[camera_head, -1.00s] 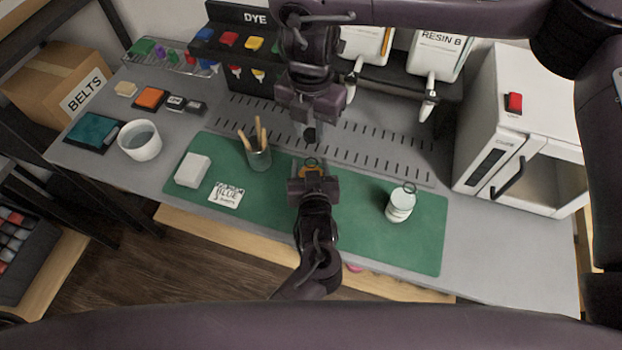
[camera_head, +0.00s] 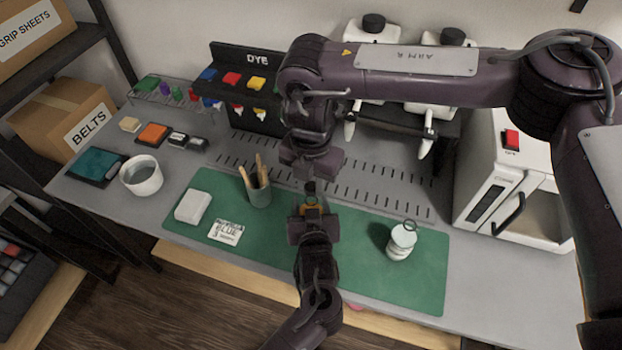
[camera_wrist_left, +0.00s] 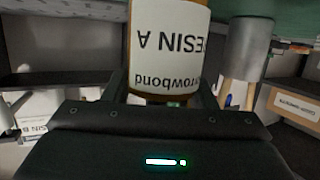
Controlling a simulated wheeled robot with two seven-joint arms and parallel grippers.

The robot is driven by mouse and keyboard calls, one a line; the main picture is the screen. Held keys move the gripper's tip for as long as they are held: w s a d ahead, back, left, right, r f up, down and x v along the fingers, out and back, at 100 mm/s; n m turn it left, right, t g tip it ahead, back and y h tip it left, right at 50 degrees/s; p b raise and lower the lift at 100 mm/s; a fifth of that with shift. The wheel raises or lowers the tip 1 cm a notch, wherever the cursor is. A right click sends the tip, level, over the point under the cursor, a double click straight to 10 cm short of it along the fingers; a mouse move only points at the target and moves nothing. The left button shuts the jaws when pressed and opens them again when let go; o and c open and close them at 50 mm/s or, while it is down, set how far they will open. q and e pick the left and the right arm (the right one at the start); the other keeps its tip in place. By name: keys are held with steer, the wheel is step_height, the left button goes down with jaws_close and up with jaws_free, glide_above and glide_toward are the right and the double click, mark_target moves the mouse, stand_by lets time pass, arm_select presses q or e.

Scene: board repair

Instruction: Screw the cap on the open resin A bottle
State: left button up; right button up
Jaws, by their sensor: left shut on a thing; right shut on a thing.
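The resin A bottle (camera_head: 314,211), amber with a white label, is mostly hidden by my left gripper (camera_head: 313,222) in the head view. My left gripper is shut on it above the green mat. In the left wrist view the bottle (camera_wrist_left: 168,45) fills the top middle, its label reading upside down. My right gripper (camera_head: 310,180) points down from above, shut on a small dark thing (camera_head: 310,187), apparently the cap. That thing is right over the bottle's top. I cannot tell whether they touch.
A white bottle (camera_head: 402,242) stands on the green mat (camera_head: 350,262) to the right. A tool cup (camera_head: 258,190), a white block (camera_head: 193,206) and a label card (camera_head: 226,232) are to the left. A white oven (camera_head: 500,190) stands at right.

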mark_target(311, 188)
steer(key=shift+f, duration=0.1)
steer(key=shift+f, duration=0.8)
steer(key=shift+f, duration=0.55)
steer(key=m, duration=0.3)
stand_by(0.3)
steer(key=o, duration=0.8)
steer(key=shift+o, duration=0.8)
steer(key=shift+s, duration=0.1)
